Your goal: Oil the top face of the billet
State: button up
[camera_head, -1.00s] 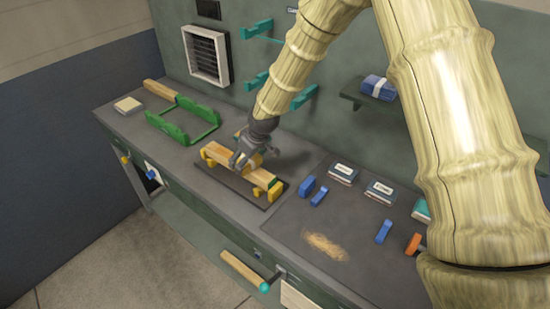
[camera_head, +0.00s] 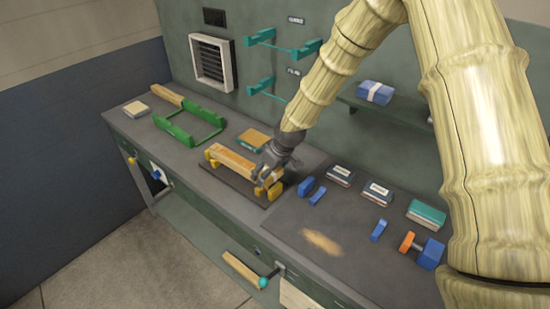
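The billet (camera_head: 231,160) is a long, light wooden bar lying between yellow clamp jaws (camera_head: 210,158) on a dark mat on the bench. Its top face looks warm tan; I cannot tell how much of it is oiled. My gripper (camera_head: 267,171) is low over the billet's right end, by the right yellow jaws (camera_head: 275,190). The gripper covers that end of the billet. Its fingers are small and partly hidden, so I cannot tell whether they are open or hold anything. A teal-sided block with a tan top (camera_head: 255,140) lies just behind the billet.
A green frame (camera_head: 180,133) stands left of the mat. Blue blocks (camera_head: 306,186), labelled boxes (camera_head: 340,175), a teal box (camera_head: 426,214) and an orange-and-blue tool (camera_head: 408,242) lie to the right. Teal brackets (camera_head: 262,86) stick out of the wall.

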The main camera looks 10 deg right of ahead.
aim_at(273, 173)
jog(key=shift+s+d, duration=0.55)
jog(key=shift+s, duration=0.05)
jog(key=v, duration=0.1)
jog(key=p+v, duration=0.1)
jog(key=shift+w+r, duration=0.15)
jog(key=shift+r, duration=0.25)
jog(key=shift+w+a+r+p, duration=0.1)
jog(key=shift+a+r+p, duration=0.15)
jog(key=shift+r+p, duration=1.5)
jog(key=shift+r, duration=0.95)
